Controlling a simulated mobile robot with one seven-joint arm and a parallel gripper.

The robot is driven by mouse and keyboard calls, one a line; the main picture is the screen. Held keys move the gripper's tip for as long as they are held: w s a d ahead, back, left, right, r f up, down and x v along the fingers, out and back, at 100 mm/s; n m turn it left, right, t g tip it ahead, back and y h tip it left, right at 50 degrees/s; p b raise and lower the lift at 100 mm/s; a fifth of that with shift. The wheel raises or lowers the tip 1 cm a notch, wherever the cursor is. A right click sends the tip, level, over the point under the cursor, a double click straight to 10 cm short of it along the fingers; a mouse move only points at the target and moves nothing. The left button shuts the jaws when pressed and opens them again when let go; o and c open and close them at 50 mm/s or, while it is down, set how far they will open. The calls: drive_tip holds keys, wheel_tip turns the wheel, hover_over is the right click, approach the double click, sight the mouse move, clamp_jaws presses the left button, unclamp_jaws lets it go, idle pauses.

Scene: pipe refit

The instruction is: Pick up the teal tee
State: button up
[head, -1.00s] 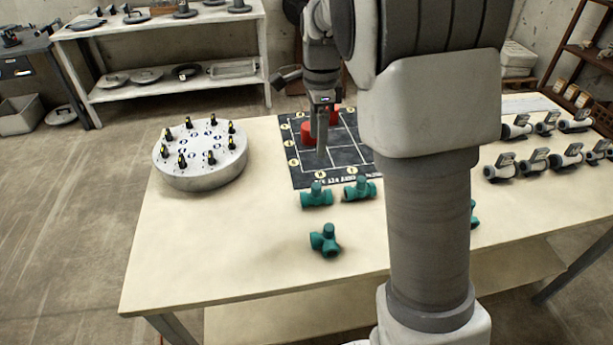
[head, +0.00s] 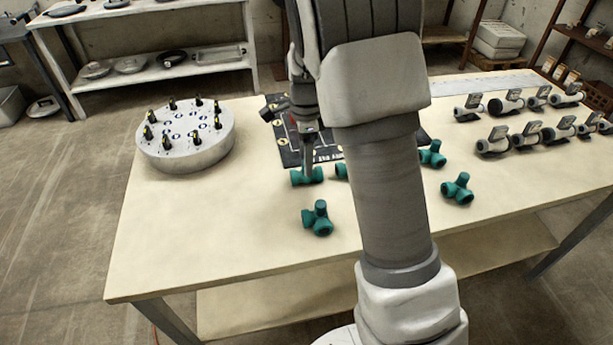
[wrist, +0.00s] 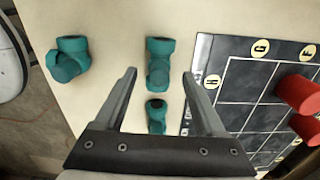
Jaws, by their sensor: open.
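Several teal tees stand on the table. In the head view one tee (head: 300,178) is right below my gripper (head: 308,163), and another (head: 318,219) is nearer the front edge. A third (head: 341,171) is partly hidden by my arm. Two more (head: 432,154) (head: 457,188) lie right of the arm. In the wrist view my gripper (wrist: 159,74) is open and empty. One tee (wrist: 158,62) shows between and just beyond the fingertips, a second (wrist: 156,115) between the fingers, and a third (wrist: 68,60) off to the left. Contact cannot be told.
A dark gridded mat (head: 284,155) lies behind the tees, with red parts (wrist: 299,93) on it. A round white-topped drum (head: 186,142) with several black-and-yellow pegs stands at left. Several grey-white valve pieces (head: 493,140) line the right. The table front is clear.

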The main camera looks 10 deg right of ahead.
wheel_tip(320, 180, down, 5)
drive_tip(key=shift+d+f+b, duration=0.1)
drive_tip(key=shift+b, duration=0.65)
clamp_jaws()
